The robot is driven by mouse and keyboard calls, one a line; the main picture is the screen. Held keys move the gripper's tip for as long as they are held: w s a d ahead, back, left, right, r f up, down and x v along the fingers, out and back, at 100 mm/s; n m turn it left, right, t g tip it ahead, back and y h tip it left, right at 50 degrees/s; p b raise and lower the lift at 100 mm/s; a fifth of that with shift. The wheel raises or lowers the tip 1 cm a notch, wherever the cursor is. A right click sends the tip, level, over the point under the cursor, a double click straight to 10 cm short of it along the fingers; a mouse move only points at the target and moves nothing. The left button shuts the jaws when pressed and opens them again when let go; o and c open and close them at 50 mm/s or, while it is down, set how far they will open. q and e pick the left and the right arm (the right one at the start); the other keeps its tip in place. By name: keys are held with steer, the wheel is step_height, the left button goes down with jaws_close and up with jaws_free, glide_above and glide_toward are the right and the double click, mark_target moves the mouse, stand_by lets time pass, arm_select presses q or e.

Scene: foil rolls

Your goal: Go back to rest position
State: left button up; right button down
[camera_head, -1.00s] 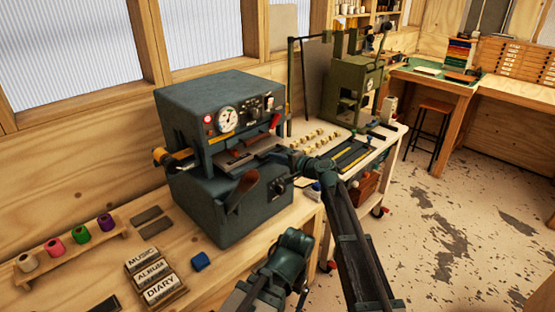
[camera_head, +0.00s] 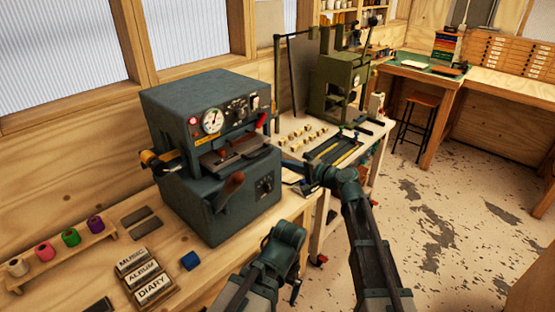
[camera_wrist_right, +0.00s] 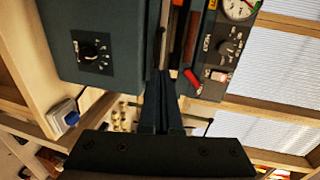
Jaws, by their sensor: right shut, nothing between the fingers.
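My right gripper (camera_head: 284,161) is beside the right side of the dark blue-grey press (camera_head: 207,155), at the height of its slot. In the right wrist view its two fingers (camera_wrist_right: 162,85) are together with nothing between them, pointing along the press's side. I cannot tell whether they touch the press. My left arm shows at the bottom centre of the head view, but its fingers do not show.
A rack of coloured foil rolls (camera_head: 55,250) and label blocks (camera_head: 142,275) lie on the bench left of the press. A green machine (camera_head: 340,85) stands on the cart behind. Open floor is at the right.

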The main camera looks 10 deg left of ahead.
steer(key=shift+v, duration=0.85)
steer(key=s+d+f+n+g+h, duration=0.5)
steer(key=s+d+f, duration=0.2)
steer(key=s+f, duration=0.55)
steer(key=s+d+f+n+g+h, duration=0.1)
steer(key=s+d+f+g+h, duration=0.1)
steer(key=s+d+h, duration=0.4)
steer(key=s+d+f+n+g+h, duration=0.1)
steer(key=s+d+f+h, duration=0.15)
steer(key=s+d, duration=0.7)
steer(key=s+a+n+g, duration=0.1)
steer(key=s+a+n, duration=0.2)
steer(key=a, duration=0.8)
steer(key=shift+s+f+n, duration=0.2)
steer(key=shift+s+n, duration=0.2)
steer(key=shift+s, duration=0.3)
